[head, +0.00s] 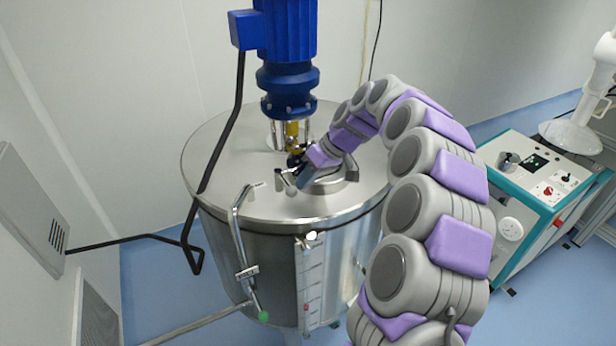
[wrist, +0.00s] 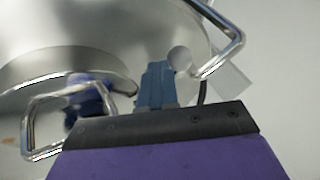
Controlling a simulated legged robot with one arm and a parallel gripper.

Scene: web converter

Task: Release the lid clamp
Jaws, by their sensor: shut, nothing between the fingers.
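The steel tank (head: 330,270) has a round flat lid (head: 225,150) with a raised hatch (head: 335,186) near its front middle. Small bright clamp-like metal parts (head: 284,181) stand at the hatch's left edge, partly hidden by my gripper. My gripper (head: 303,179) reaches down over this edge. In the wrist view my blue fingers (wrist: 157,72) are together and empty. A round metal knob (wrist: 180,58) and a bent bar (wrist: 222,50) show just right of the fingertips, and I cannot tell whether they touch. A looped metal handle (wrist: 45,105) is at left.
A blue motor (head: 285,40) stands on the lid behind my gripper. A bent pipe (head: 238,230) rises at the tank's front left, and a black pipe (head: 225,130) crosses the lid's left side. A teal-edged control cabinet (head: 545,185) stands at right.

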